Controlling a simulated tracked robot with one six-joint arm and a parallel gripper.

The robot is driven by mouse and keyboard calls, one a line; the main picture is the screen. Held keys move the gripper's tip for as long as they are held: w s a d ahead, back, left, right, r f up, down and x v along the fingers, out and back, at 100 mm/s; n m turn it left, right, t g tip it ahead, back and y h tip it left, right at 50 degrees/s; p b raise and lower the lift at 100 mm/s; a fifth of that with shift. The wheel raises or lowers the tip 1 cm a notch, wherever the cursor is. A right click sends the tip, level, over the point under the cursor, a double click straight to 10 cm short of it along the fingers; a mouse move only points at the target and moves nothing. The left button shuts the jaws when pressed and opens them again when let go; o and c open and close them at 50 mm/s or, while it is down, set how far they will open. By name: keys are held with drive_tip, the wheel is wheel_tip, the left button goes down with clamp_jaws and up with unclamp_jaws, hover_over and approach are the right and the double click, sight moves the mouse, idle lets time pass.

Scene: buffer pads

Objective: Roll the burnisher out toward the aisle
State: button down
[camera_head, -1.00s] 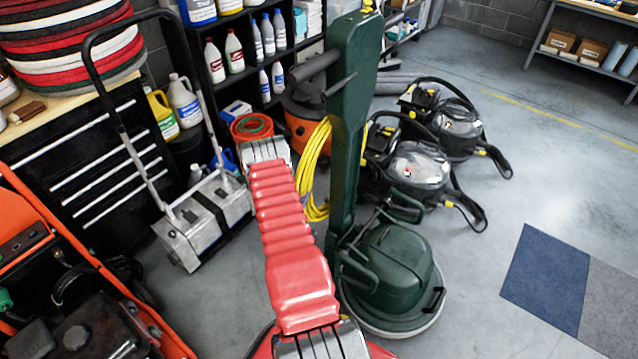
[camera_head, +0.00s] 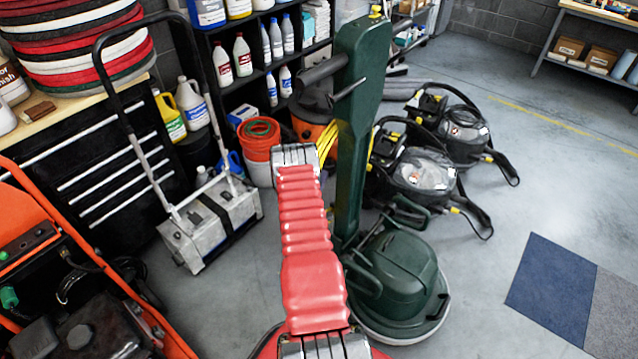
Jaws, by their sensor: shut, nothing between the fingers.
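The burnisher, as I take it, is the dark green floor machine with a round base (camera_head: 395,275) and a tall upright green handle column (camera_head: 360,120). A dark grip (camera_head: 318,72) and a thin lever stick out to the left near its top. It stands upright on the concrete floor, just right of my red arm. My arm reaches up from the bottom middle to a grey joint beside the column; in the picture it covers part of the base's left side. My gripper is not visible, so I cannot tell whether anything touches the burnisher.
Black vacuum-like machines (camera_head: 425,175) stand close behind right. A silver boxy machine (camera_head: 212,220) and an orange-framed engine machine (camera_head: 80,300) are on the left. Shelves of bottles (camera_head: 243,55) are behind. Open floor with blue and grey mats (camera_head: 550,290) lies right.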

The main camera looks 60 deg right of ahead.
drive_tip(key=s, duration=0.3)
drive_tip(key=shift+s+a, duration=0.2)
drive_tip(key=shift+a, duration=0.05)
drive_tip(key=shift+s+a, duration=0.1)
drive_tip(key=shift+a, duration=0.05)
